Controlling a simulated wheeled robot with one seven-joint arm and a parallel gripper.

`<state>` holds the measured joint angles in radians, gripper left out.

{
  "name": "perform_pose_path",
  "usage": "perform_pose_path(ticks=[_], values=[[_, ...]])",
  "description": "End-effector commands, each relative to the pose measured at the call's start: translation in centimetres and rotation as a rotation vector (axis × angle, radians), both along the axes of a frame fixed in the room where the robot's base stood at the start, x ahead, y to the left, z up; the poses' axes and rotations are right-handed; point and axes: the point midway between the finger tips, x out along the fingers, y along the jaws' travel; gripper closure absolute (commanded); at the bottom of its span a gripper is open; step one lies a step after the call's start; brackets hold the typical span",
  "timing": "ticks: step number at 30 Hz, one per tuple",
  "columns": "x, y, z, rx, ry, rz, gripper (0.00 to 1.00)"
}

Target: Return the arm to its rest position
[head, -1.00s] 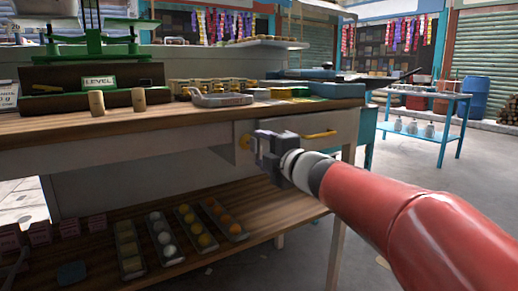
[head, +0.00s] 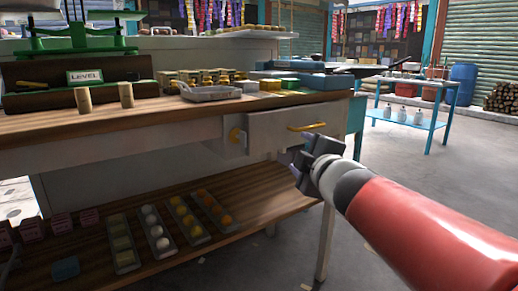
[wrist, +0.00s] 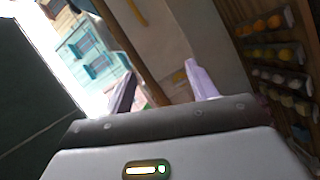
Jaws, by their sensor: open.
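My gripper (head: 300,165) is at the end of my red arm, in front of the workbench (head: 60,128) and below its drawer (head: 270,130). In the wrist view the two pale purple fingers (wrist: 160,85) stand apart with nothing between them. The handle also shows beyond the fingers in the wrist view (wrist: 137,12). My gripper appears clear of the drawer and the handle.
The bench top holds a green scale (head: 80,38), two wooden cylinders, a grey tray (head: 210,92) and boxes. The lower shelf (head: 250,205) holds trays of coloured balls and pink boxes. A blue table (head: 410,120) stands behind right. The floor at right is clear.

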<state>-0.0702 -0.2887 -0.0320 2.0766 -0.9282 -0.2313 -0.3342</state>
Motion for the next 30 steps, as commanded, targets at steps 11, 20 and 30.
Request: perform_pose_path(ticks=[11,20,30], values=[[-19.1,-7.6,-11.7,0.797,0.739,-0.740,0.42],[-25.8,-5.4,-15.6,0.975,0.995,-0.880,0.42],[-25.8,-5.4,-15.6,0.975,0.995,-0.880,0.42]])
